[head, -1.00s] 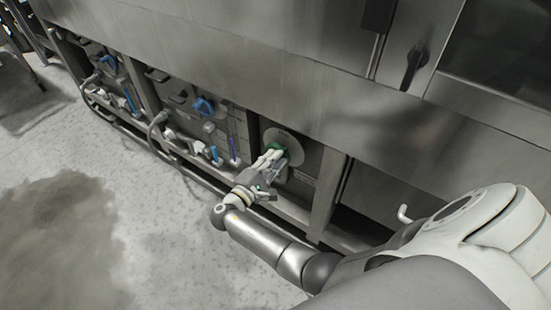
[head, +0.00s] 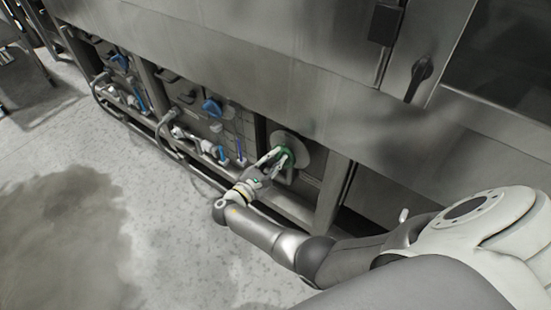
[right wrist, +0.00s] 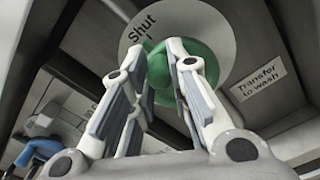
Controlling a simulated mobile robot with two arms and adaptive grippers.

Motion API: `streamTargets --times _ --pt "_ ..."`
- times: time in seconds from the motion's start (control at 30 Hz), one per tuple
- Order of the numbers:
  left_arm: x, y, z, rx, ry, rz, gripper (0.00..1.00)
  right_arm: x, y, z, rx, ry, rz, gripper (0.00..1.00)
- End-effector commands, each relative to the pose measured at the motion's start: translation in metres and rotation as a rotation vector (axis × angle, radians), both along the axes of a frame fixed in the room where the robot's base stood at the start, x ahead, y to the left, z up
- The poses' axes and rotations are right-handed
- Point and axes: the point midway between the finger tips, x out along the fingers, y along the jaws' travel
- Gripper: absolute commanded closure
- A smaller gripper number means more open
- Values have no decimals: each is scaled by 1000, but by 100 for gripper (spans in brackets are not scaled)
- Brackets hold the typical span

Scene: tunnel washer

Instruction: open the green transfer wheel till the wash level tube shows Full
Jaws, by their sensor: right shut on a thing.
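The green transfer wheel (head: 289,157) sits on a pale round plate on the washer's lower front. In the right wrist view the wheel (right wrist: 207,58) is partly hidden by my fingers, and the plate (right wrist: 222,25) reads "Shut" at its upper left. A label (right wrist: 263,80) beside it reads "Transfer to wash". My right gripper (head: 278,153) is shut on the wheel, with its fingers on either side. Upright blue tubes show left of the wheel, the nearest one (head: 239,149) close by. I cannot read their marks or tell which is the wash level tube. My left gripper is not in view.
Blue-handled valves (head: 212,107) and grey pipes (head: 168,140) line the recessed bays to the left. A steel post (head: 328,193) stands right of the wheel. A dark door handle (head: 419,78) is above right. The floor (head: 170,240) at left is open, with a dark stain.

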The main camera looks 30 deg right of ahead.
Motion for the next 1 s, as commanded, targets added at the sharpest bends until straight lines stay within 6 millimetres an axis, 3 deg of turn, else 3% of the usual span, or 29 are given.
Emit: streamTargets --times 0.33,0.37,0.53,0.67,1.0 --pt "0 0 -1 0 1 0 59 2 1 1 0 -1 6 100" --pt "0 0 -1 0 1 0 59 2 1 1 1 -2 6 80" --pt "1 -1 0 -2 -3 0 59 2 1 1 1 -2 5 59" --pt "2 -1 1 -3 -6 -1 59 -2 8 0 2 1 5 59" --pt "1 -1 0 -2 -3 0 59 -24 58 0 1 0 2 59"
